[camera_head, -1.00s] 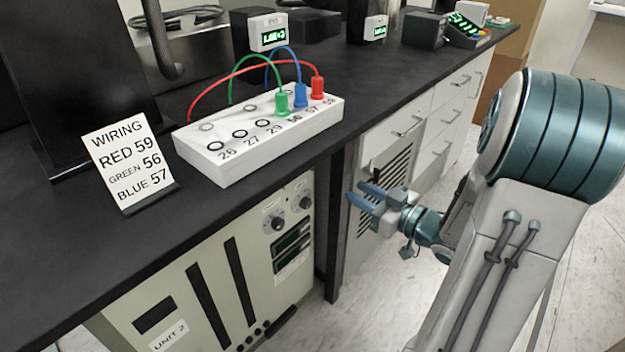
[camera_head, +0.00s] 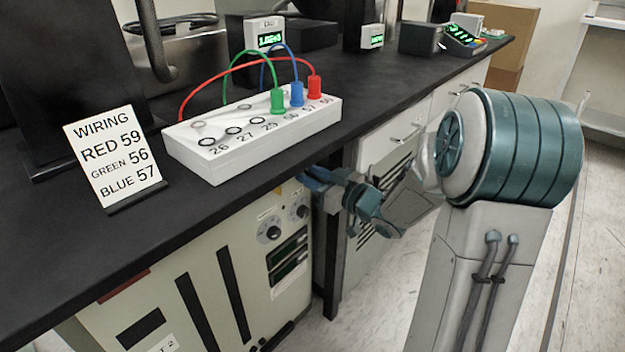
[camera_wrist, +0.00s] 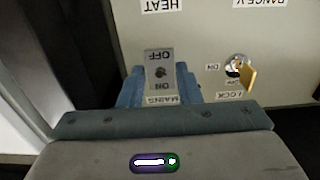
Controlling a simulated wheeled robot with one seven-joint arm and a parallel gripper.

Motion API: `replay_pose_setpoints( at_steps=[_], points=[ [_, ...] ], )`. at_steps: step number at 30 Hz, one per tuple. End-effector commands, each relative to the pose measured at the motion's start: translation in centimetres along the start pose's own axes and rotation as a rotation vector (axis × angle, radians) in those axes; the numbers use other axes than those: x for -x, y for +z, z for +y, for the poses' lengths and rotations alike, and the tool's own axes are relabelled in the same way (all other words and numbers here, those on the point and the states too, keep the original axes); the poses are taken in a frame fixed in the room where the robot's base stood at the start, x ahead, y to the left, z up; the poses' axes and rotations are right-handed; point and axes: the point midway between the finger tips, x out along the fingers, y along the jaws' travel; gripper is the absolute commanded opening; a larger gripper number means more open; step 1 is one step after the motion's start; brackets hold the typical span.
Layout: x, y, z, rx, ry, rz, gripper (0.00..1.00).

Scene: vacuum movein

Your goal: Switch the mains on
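The mains switch (camera_wrist: 160,72) shows in the wrist view as a small dark toggle on a grey plate. My gripper (camera_wrist: 160,88) is open, with one blue finger on each side of the plate and nothing visibly held. In the head view my gripper (camera_head: 318,182) is just below the bench edge, at the right end of the beige unit (camera_head: 240,262). The switch is hidden in that view.
In the wrist view a lock with a brass key (camera_wrist: 246,76) is beside the switch. In the head view the black bench top (camera_head: 225,200) overhangs my gripper. On it stand a white socket box (camera_head: 215,172) with coloured leads and a wiring card (camera_head: 113,160).

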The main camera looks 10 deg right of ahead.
Motion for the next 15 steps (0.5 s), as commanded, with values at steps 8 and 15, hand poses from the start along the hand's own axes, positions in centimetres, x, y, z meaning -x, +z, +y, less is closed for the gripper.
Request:
replay_pose_setpoints(
  at_steps=[8, 15],
  points=[
    [-0.20, -0.03, 0.01, -0.001, 0.000, 0.000, 0.31],
    [-0.18, -0.02, 0.01, 0.000, 0.000, 0.000, 0.00]
  ],
)
